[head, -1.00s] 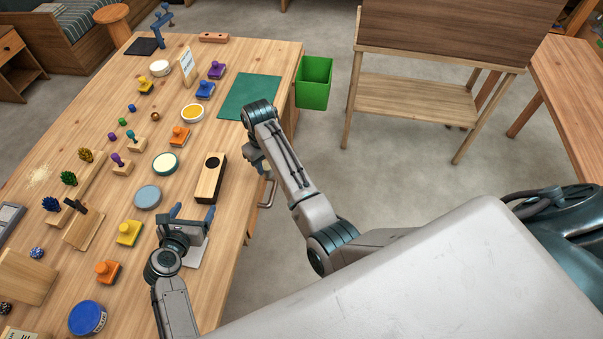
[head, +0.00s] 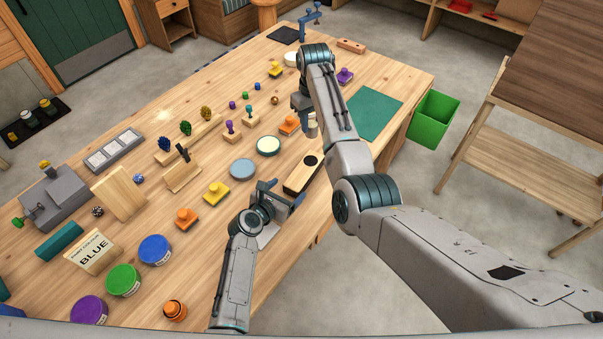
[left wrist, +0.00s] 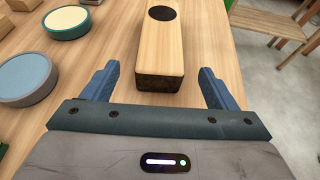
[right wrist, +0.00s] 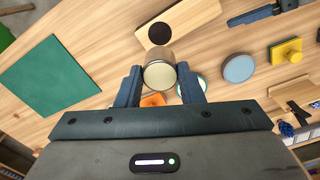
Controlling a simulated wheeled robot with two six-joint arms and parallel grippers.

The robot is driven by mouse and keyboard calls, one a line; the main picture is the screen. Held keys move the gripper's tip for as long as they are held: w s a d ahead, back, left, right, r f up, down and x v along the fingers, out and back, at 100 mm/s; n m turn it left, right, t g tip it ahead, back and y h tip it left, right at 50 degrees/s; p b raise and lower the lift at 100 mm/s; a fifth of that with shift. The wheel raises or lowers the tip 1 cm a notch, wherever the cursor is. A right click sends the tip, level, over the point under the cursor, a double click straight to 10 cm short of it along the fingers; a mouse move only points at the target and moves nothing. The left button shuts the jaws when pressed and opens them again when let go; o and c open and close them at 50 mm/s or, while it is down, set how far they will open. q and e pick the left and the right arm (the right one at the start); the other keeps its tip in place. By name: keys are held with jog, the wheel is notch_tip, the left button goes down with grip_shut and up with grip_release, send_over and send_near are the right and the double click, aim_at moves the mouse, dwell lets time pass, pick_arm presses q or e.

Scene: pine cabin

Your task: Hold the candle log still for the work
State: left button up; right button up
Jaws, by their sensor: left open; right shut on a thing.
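The candle log (head: 303,174), a pale wooden block with a dark round spot on top, lies on the workbench. It also shows in the left wrist view (left wrist: 165,45) and the right wrist view (right wrist: 192,18). My left gripper (head: 285,192) is open at the log's near end; its fingers (left wrist: 159,75) stand on either side with gaps, not touching the log. My right gripper (head: 306,112) is shut on a small cylinder (right wrist: 160,75) with a pale round end, held above the bench near the log. The cylinder's contents cannot be told.
Round tins, blue-grey (head: 243,168) and cream-topped (head: 268,146), stand left of the log. Several coloured stamps, including a yellow one (head: 216,194), stand nearby. A green mat (head: 374,114) lies beyond, with a green bin (head: 434,118) off the bench's right edge.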

aim_at(298, 180)
pick_arm(q)
jog(key=x, duration=0.7)
jog(key=shift+w+d, duration=0.15)
jog(key=shift+w, duration=0.1)
jog(key=c, duration=1.4)
jog(key=shift+o, duration=0.2)
pick_arm(e)
notch_tip(298, 180, down, 7)
jog(key=m, duration=0.1)
jog(key=shift+r+m, duration=0.2)
jog(key=shift+m, duration=0.1)
